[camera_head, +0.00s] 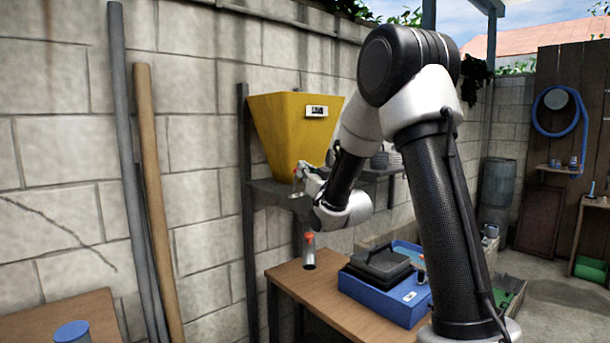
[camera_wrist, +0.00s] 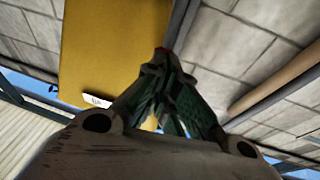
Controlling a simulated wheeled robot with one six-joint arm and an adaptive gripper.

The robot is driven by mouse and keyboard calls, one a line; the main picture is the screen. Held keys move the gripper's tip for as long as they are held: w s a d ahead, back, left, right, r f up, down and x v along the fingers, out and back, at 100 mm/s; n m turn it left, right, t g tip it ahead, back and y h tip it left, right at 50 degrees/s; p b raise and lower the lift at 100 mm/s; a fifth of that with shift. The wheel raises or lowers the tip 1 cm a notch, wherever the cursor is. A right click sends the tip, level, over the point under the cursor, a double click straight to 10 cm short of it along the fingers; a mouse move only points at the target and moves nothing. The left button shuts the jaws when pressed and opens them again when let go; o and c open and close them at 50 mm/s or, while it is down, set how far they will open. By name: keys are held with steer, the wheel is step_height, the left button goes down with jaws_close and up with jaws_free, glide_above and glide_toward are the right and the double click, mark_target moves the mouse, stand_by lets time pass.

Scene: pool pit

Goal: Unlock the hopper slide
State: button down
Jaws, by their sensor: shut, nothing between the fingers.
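The yellow hopper (camera_head: 290,125) stands on a dark shelf against the block wall, with a small white label near its top. In the wrist view the hopper (camera_wrist: 115,45) fills the upper left. My gripper (camera_head: 298,172) is shut and empty at the lower part of the hopper, close in front of it. In the wrist view its fingertips (camera_wrist: 163,55) meet at the hopper's right edge, with a bit of red just at the tips. I cannot tell whether they touch it. The slide and its lock are hidden or too small to make out.
Below the hopper, a clear tube with an orange-red part (camera_head: 308,250) stands on a wooden table (camera_head: 335,312). A blue case (camera_head: 385,296) with a black lid lies to its right. Poles (camera_head: 155,200) lean on the wall at left. A blue-lidded container (camera_head: 72,332) stands front left.

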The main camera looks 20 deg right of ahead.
steer(key=w+g, duration=0.1)
steer(key=w+a+r+g, duration=0.1)
steer(key=g, duration=0.1)
steer(key=w+r+n+g+h, duration=0.1)
steer(key=w+g, duration=0.1)
steer(key=shift+a+r, duration=0.15)
steer(key=shift+a, duration=0.15)
steer(key=shift+w+a+g, duration=0.1)
steer(key=shift+w+g, duration=0.3)
steer(key=shift+g, duration=0.2)
steer(key=shift+r, duration=0.75)
